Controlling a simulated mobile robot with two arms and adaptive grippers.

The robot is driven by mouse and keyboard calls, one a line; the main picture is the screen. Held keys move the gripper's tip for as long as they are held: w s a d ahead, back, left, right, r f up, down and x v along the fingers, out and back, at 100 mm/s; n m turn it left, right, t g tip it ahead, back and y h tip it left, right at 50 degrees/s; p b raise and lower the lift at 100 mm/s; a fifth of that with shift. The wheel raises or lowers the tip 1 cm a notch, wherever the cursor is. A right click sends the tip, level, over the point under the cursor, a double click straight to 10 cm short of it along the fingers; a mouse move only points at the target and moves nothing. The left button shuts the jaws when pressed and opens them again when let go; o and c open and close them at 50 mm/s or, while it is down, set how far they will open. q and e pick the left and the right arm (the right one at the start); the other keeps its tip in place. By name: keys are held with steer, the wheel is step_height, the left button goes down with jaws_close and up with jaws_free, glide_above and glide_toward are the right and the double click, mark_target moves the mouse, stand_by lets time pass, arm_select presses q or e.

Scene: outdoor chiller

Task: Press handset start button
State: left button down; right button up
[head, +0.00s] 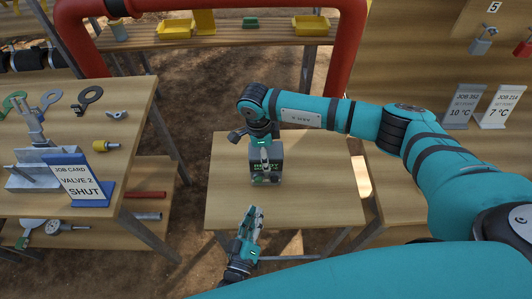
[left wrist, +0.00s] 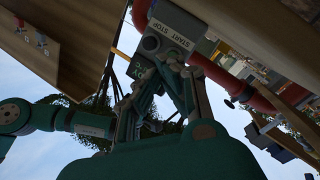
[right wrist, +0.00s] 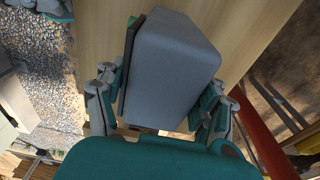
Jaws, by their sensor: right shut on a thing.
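The handset (head: 266,172) is a small grey box upright on the middle table, its dark labelled face towards me. In the left wrist view the handset (left wrist: 172,38) shows START and STOP lettering; part of its face is hidden behind my fingers. My right gripper (head: 264,151) reaches it from above and is shut on it. In the right wrist view the handset's grey back (right wrist: 172,70) sits between the two fingers. My left gripper (head: 254,212) is in front of the handset, near the table's front edge, with its fingertips together and empty. It appears apart from the handset.
The middle table (head: 225,200) is otherwise bare. A left bench (head: 125,110) holds tools and a job card (head: 78,180) reading VALVE 2 SHUT. A red pipe (head: 345,50) arches behind, by a shelf with yellow bins (head: 311,26). Set-point cards (head: 500,105) stand at right.

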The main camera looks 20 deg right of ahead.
mark_target(259, 182)
arm_select(q)
steer(key=shift+w+d, duration=0.2)
steer(key=shift+w, duration=0.1)
steer(key=shift+w+d, duration=0.25)
steer(key=shift+w, duration=0.7)
steer(key=shift+w+d, duration=0.3)
steer(key=shift+w, duration=0.6)
steer(key=shift+w+d, duration=0.25)
steer(key=shift+w, duration=0.7)
arm_select(e)
steer(key=shift+s+d+f, duration=0.1)
steer(key=shift+s+f, duration=0.15)
steer(key=shift+f, duration=0.1)
arm_select(q)
steer(key=shift+w+d, duration=0.2)
steer(key=shift+w, duration=0.7)
steer(key=shift+s, duration=0.1)
steer(key=shift+s+a, duration=0.25)
steer(key=shift+s, duration=0.5)
steer(key=shift+s+a, duration=0.2)
steer(key=shift+s, duration=0.6)
steer(key=shift+s+a, duration=0.25)
steer(key=shift+s, duration=0.5)
steer(key=v, duration=1.2)
